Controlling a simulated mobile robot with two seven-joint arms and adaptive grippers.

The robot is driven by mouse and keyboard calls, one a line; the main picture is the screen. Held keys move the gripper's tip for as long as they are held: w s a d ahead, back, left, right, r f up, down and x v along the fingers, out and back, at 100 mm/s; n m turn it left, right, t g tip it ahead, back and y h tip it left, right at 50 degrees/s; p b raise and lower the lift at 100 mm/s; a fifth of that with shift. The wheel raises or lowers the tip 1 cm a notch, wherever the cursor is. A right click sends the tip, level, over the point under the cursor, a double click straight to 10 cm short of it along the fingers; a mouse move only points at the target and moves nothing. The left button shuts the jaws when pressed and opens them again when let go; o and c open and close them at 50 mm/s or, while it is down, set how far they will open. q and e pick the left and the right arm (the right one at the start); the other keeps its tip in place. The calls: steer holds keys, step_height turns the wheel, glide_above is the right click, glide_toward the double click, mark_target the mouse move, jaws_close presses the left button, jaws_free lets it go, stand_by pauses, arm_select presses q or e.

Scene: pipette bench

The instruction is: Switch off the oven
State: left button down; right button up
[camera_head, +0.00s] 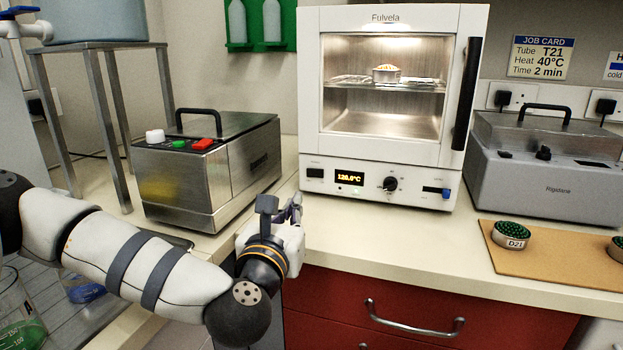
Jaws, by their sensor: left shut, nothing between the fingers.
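The white oven (315,80), marked Fulvela, stands on the bench at the centre back. Its door is closed and its inside is lit; a small dish (386,74) sits on the wire shelf. The front panel has a dark switch (315,173) at left, a lit yellow display (349,178), a black knob (390,184) and a blue control (446,193) at right. My left gripper (294,206) is shut and empty, in front of and below the oven's lower left corner, apart from the panel. My right gripper is not in view.
A steel bath (180,185) with red, green and white controls stands left of the oven. Labelled tins (512,236) sit on a brown board (540,262). The bench (400,235) before the oven is clear.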

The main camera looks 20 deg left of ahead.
mark_target(313, 173)
arm_select(q)
steer(key=w, duration=0.9)
steer(key=w+a, duration=0.1)
steer(key=w, duration=0.4)
steer(key=shift+b, duration=0.3)
